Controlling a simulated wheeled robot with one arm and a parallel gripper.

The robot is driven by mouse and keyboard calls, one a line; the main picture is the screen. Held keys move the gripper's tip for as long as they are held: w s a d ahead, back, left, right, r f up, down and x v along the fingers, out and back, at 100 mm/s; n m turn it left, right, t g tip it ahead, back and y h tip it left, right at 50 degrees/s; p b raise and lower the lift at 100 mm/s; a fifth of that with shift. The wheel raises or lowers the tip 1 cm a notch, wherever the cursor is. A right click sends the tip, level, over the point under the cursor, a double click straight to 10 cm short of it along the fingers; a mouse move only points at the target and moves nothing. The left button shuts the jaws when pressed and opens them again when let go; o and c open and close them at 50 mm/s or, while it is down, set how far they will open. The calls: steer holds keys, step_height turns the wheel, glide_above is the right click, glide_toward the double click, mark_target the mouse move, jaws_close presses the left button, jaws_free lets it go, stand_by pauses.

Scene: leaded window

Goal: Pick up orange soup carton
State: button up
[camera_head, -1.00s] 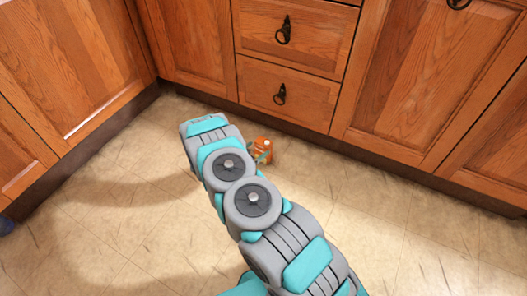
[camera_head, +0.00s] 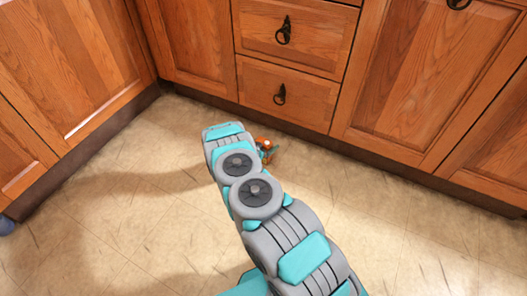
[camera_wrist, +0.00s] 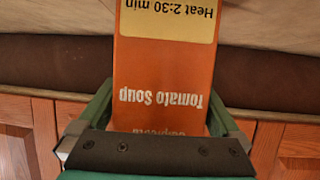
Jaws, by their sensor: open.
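The orange soup carton (camera_wrist: 165,75) fills the middle of the wrist view, with upside-down "Tomato Soup" lettering and a cream label reading "Heat 2:30 min". My gripper (camera_wrist: 158,115) is open, with one green finger on each side of the carton's lower part in that view. Whether the fingers touch it I cannot tell. In the head view the carton (camera_head: 266,146) stands on the floor near the drawers, mostly hidden behind my arm. My gripper is hidden by the arm there.
Wooden cabinets (camera_head: 415,80) and drawers (camera_head: 287,92) stand just behind the carton. Another cabinet (camera_head: 70,60) is on the left. The tiled floor (camera_head: 130,210) is clear around my arm. A small bluish object (camera_head: 6,225) sits at the left edge.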

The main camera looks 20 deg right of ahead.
steer(key=c, duration=1.2)
steer(key=shift+r, duration=0.1)
